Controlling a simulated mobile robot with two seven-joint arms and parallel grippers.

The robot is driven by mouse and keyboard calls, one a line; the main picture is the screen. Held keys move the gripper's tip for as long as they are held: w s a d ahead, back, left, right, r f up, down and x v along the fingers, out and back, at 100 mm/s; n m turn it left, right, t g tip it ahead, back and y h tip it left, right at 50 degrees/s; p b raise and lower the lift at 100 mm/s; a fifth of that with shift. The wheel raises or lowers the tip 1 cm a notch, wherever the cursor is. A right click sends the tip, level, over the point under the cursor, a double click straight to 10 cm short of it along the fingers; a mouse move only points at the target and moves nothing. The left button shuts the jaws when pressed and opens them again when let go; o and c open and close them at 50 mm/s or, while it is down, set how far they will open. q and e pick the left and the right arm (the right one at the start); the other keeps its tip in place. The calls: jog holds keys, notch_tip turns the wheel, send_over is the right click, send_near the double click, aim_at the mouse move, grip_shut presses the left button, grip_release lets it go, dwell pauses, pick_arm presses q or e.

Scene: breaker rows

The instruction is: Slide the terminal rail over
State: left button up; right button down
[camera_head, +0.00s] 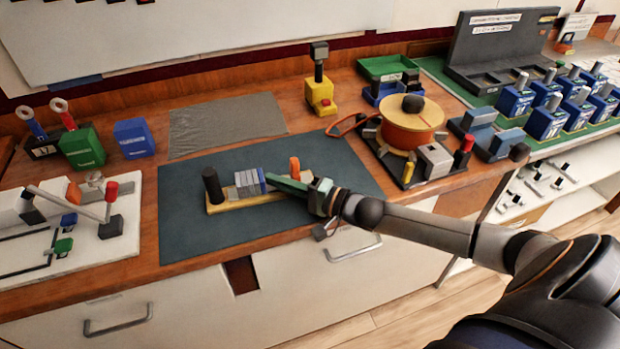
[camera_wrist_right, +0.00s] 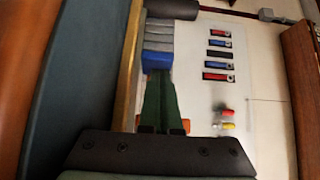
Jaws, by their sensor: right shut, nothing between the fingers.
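The terminal rail is a light wooden strip (camera_head: 222,207) on the dark mat, with a black post (camera_head: 212,186) at its left end and an orange piece (camera_head: 294,168) toward its right. A row of grey terminal blocks (camera_head: 246,182) stands on it, with a blue one (camera_wrist_right: 157,62) at the end nearest my gripper. My right gripper (camera_head: 268,179) is shut and empty, its green fingers pointing left along the rail. In the wrist view its fingertips (camera_wrist_right: 158,74) are against or very close to the blue block; contact is not certain. My left gripper is out of view.
The dark mat (camera_head: 180,235) is clear around the rail. A cable reel (camera_head: 405,125) on a black base stands to the right. A white board (camera_head: 110,240) with a lever lies at the left. A yellow stand (camera_head: 320,95) is behind.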

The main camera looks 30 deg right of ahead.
aim_at(246, 190)
jog(key=a, duration=0.2)
jog(key=w+a, duration=0.1)
jog(key=a, duration=0.2)
jog(key=w+a, duration=0.1)
jog(key=a, duration=0.1)
jog(key=shift+w+a+p, duration=0.1)
jog(key=shift+a+p, duration=0.2)
jog(key=shift+p, duration=0.1)
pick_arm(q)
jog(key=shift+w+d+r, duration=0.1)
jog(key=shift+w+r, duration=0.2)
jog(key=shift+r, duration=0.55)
pick_arm(e)
jog(key=shift+d, duration=0.15)
